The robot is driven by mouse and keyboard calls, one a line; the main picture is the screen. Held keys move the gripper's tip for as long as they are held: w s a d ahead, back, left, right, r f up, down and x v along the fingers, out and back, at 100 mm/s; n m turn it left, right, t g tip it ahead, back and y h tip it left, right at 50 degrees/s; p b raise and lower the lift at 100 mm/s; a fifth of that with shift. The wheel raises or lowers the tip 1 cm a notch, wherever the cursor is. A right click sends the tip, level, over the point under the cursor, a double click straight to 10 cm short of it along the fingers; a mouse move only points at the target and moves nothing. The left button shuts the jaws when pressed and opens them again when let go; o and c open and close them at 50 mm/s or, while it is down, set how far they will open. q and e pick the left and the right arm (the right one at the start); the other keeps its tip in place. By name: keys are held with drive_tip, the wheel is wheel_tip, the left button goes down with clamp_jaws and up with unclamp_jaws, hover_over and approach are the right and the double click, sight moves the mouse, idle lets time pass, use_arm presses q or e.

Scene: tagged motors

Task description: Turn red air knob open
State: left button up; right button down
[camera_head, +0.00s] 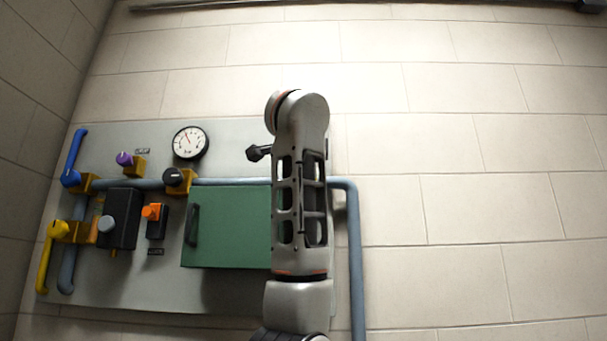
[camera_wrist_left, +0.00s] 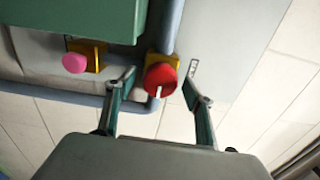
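The red knob (camera_wrist_left: 161,76) shows in the left wrist view on a yellow valve body (camera_wrist_left: 153,59), with a white mark on its face. My left gripper (camera_wrist_left: 158,80) is open, with one finger on each side of the red knob. The fingers look apart from the knob, but I cannot tell how deep they reach around it. In the head view the red knob is hidden, and one of my arms covers the middle of the panel (camera_head: 225,295). My right gripper is not in view.
A pink knob (camera_wrist_left: 75,63) sits beside the red one. In the head view the panel also holds a green box (camera_head: 235,245), a gauge (camera_head: 190,142), a black knob (camera_head: 174,176), an orange knob (camera_head: 151,212), blue (camera_head: 75,155) and yellow (camera_head: 46,262) handles, and a blue-grey pipe (camera_head: 355,260).

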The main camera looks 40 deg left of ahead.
idle(0.3)
use_arm(q)
drive_tip(key=v, duration=1.2)
idle(0.3)
